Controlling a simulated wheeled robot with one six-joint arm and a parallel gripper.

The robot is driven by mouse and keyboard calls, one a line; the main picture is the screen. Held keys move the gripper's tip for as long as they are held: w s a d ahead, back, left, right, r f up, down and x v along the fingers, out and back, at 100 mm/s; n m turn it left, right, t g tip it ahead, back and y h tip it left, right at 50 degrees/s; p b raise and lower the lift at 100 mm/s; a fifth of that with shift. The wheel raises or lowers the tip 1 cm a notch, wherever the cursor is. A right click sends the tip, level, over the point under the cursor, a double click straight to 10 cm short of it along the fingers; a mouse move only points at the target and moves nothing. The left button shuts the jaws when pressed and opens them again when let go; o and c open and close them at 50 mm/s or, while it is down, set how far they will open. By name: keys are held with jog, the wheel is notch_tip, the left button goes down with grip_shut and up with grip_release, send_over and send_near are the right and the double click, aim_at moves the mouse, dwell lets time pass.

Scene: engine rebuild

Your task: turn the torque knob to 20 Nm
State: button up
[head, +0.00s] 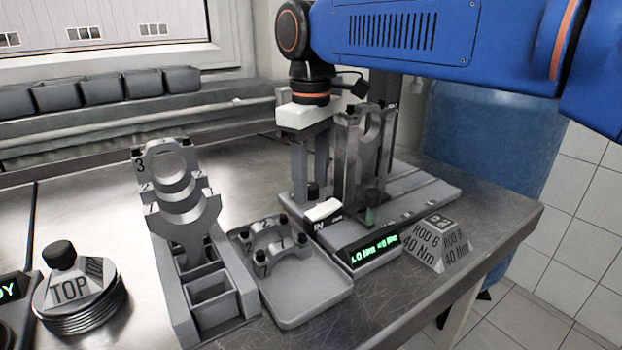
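My gripper (310,185), with a white body and grey fingers, points down over the back of the grey fixture. Its fingers look apart, with nothing clearly held between them. A dark knob (372,197) with a green-tinted lower part stands behind the display, right of my gripper; I take it for the torque knob, and its pointer is too small to read. Another small black knob (313,190) shows by the fingertips; contact with it is unclear. The display (373,253) shows green text in Nm, with figures not clearly legible.
A wedge sign (425,246) reads ROD 6 and ROD 8, 40 Nm. A grey tray (310,312) holds bearing caps. A rack of caps (180,275) and a piston marked TOP (80,300) stand left. Upright rod parts (355,150) stand close right of my gripper.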

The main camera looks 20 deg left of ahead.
aim_at(311, 185)
notch_tip(311, 185, up, 17)
jog(key=shift+r, duration=0.2)
dwell(0.7)
